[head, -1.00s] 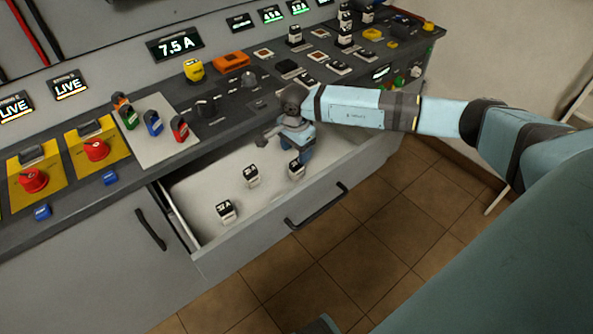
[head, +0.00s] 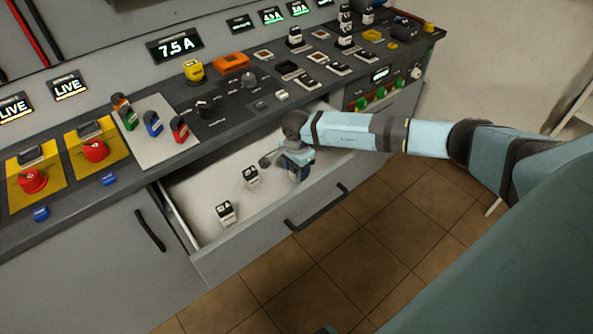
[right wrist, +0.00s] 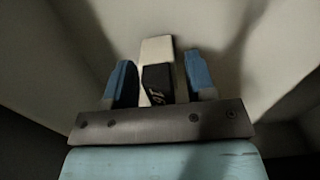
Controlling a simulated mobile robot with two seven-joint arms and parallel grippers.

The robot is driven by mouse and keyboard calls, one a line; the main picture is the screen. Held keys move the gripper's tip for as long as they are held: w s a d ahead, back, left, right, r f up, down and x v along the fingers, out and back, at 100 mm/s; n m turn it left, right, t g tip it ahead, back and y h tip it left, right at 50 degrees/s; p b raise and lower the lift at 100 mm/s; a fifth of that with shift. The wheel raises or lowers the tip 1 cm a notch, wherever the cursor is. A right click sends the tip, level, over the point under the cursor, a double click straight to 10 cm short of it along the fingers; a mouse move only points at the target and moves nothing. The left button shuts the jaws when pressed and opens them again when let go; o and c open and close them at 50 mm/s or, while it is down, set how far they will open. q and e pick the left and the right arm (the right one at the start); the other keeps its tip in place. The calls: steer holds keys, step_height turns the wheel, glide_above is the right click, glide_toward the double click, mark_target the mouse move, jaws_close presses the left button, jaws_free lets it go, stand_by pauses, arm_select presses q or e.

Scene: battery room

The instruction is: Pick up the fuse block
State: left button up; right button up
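My right gripper (head: 300,173) is down inside the open drawer, over a fuse block that it mostly hides in the head view. In the right wrist view, this white fuse block (right wrist: 157,52) with a black, labelled top stands between the two blue fingers (right wrist: 161,82). The fingers appear open, one on each side, very near it; contact is unclear. Two more white fuse blocks with black tops stand in the drawer, one at the back (head: 250,177) and one at the front left (head: 226,213). My left gripper is not in view.
The drawer's front wall (head: 280,232) with its dark handle (head: 316,207) is close to my right gripper. Above the drawer is the counter (head: 225,125) with switches, knobs and black-and-white blocks. The drawer floor on the left is mostly bare.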

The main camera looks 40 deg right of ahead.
steer(key=c, duration=0.7)
steer(key=shift+c, duration=0.2)
steer(key=shift+r, duration=0.15)
